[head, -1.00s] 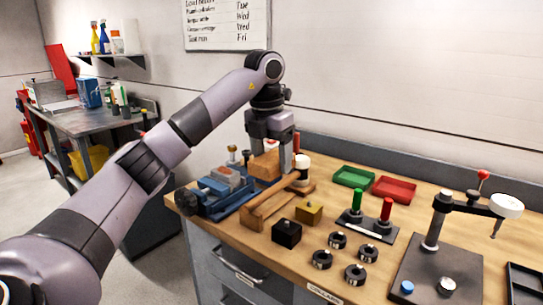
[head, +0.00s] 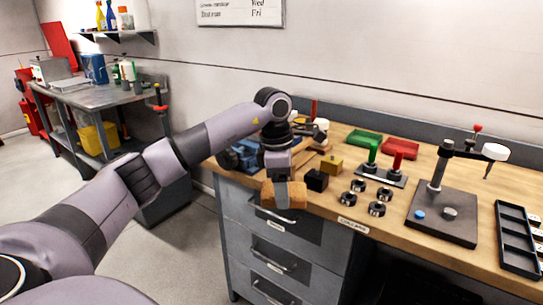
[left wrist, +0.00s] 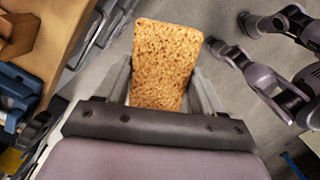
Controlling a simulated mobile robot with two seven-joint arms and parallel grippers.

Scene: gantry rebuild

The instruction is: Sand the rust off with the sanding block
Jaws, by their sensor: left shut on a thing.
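My left gripper (head: 283,198) is shut on the sanding block (head: 298,196), a tan-brown block. It holds the block in front of the bench's front edge, by the upper drawers. In the left wrist view the block (left wrist: 163,60) has a speckled, cork-like face and sits between the two fingers. The blue vise (head: 238,156) stands at the bench's left end, partly hidden by my left arm; its blue body also shows at the left of the left wrist view (left wrist: 14,92). I cannot make out any rust. My right gripper is not clearly seen.
The bench carries a black block (head: 316,180), a brass-coloured block (head: 331,164), several black collars (head: 377,209), a green tray (head: 364,138), a red tray (head: 400,149) and a press-like stand (head: 441,215). Open floor (head: 190,245) lies left of the drawers.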

